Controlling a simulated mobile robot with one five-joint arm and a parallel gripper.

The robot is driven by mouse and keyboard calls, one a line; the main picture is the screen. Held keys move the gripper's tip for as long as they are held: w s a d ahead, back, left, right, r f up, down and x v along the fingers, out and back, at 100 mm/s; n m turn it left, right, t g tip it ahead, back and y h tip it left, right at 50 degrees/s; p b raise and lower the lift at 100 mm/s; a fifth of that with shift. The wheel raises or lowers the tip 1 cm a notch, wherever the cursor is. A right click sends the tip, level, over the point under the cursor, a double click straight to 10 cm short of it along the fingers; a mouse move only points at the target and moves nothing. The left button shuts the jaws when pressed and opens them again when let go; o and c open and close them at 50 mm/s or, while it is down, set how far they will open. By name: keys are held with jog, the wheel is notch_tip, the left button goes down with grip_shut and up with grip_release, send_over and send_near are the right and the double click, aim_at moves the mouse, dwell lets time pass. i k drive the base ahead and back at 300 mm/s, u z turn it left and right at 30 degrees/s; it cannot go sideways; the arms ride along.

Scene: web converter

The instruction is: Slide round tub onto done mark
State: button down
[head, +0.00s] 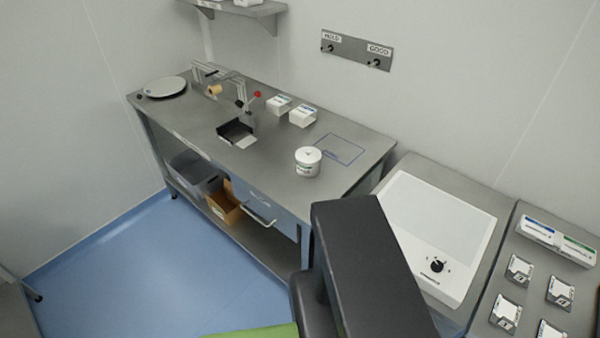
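The round tub (308,161) is white with a printed label and a lid, and stands upright on the grey workbench (205,135). A blue outlined rectangle (341,149) is drawn on the bench top just right of and behind the tub; small marking at its lower left is too small to read. I cannot tell if this is the done mark. The tub stands beside the outline, near its left corner. My dark arm link rises at the lower middle. My gripper is not in view.
A clamp fixture with a red knob (257,94) stands behind the tray. A drawer (262,207) is below. A white basin-like unit (436,230) stands at right.

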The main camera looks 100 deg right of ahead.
aim_at(305, 170)
jog(key=z, duration=0.1)
jog(key=i, duration=0.9)
jog(key=u, duration=0.05)
